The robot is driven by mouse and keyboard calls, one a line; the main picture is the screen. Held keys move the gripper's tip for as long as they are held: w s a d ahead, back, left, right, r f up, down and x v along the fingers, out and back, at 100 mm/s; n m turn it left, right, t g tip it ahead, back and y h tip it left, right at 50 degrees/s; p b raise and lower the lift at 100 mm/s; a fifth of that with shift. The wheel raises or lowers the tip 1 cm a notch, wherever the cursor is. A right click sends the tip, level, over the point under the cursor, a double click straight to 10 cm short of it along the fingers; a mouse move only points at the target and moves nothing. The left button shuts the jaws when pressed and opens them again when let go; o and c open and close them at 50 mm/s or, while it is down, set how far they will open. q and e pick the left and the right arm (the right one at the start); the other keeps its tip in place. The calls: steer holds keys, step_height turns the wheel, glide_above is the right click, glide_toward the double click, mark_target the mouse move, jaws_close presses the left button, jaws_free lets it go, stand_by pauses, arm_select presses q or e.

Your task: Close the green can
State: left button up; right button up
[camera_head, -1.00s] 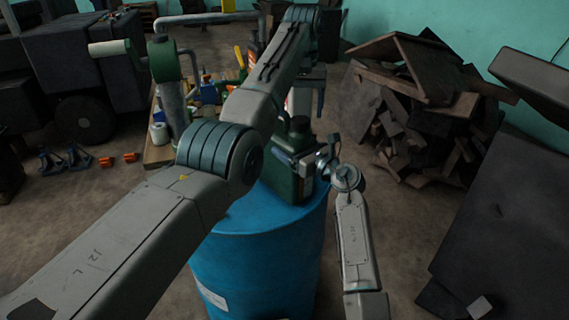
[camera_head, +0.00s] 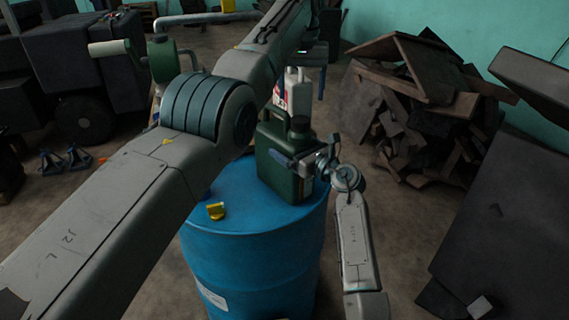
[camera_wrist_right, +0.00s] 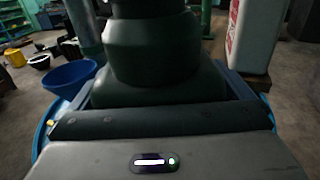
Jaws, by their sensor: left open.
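The dark green can (camera_head: 285,182) stands upright on the blue barrel (camera_head: 250,245). A dark round piece (camera_head: 300,127) sits at its top; in the right wrist view the neck (camera_wrist_right: 150,40) is cut off at the top edge. My right gripper (camera_head: 298,160) has its fingers on both sides of the can, just below its shoulder, seemingly gripping it; the fingers also show in the right wrist view (camera_wrist_right: 160,98). My left gripper (camera_head: 316,52) is open, above and behind the can, apart from it, partly hidden by its own arm.
A white bottle with a red label (camera_head: 297,97) stands behind the can. A small yellow piece (camera_head: 215,211) lies on the barrel top at left. A blue bowl-like funnel (camera_wrist_right: 68,80) shows in the right wrist view. A scrap wood pile (camera_head: 430,110) lies at right.

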arm_select(q)
step_height(320, 180, down, 2)
steer(key=shift+f+b, duration=0.1)
steer(key=shift+b, duration=0.9)
arm_select(e)
steer(key=v, duration=1)
steer(key=shift+s+d, duration=0.2)
steer(key=shift+s, duration=0.1)
